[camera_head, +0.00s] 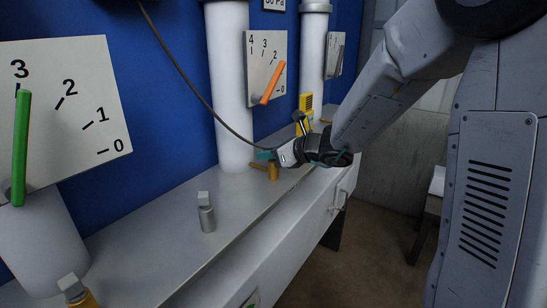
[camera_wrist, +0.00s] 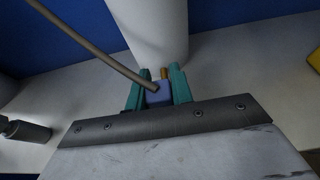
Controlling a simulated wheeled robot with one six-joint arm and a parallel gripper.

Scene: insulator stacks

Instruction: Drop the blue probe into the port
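The blue probe (camera_wrist: 159,94) is a small block with a brown cable running up and to the left, seen in the wrist view. My gripper (camera_wrist: 159,88) has its two teal fingers on either side of it and appears shut on it. In the head view my gripper (camera_head: 268,155) is just above the shelf by the middle white column, and the probe is not clearly visible. A brass fitting (camera_head: 272,171) stands on the shelf right below my gripper. A brass tip (camera_wrist: 164,73) shows just beyond the probe. I cannot tell whether they touch, or which part is the port.
A grey cylinder with a pale cube top (camera_head: 206,214) stands on the shelf (camera_head: 150,240); a brass one (camera_head: 76,290) is nearer. White columns (camera_head: 230,90) carry dial gauges with orange and green (camera_head: 20,148) pointers. A yellow device (camera_head: 305,113) stands behind my gripper.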

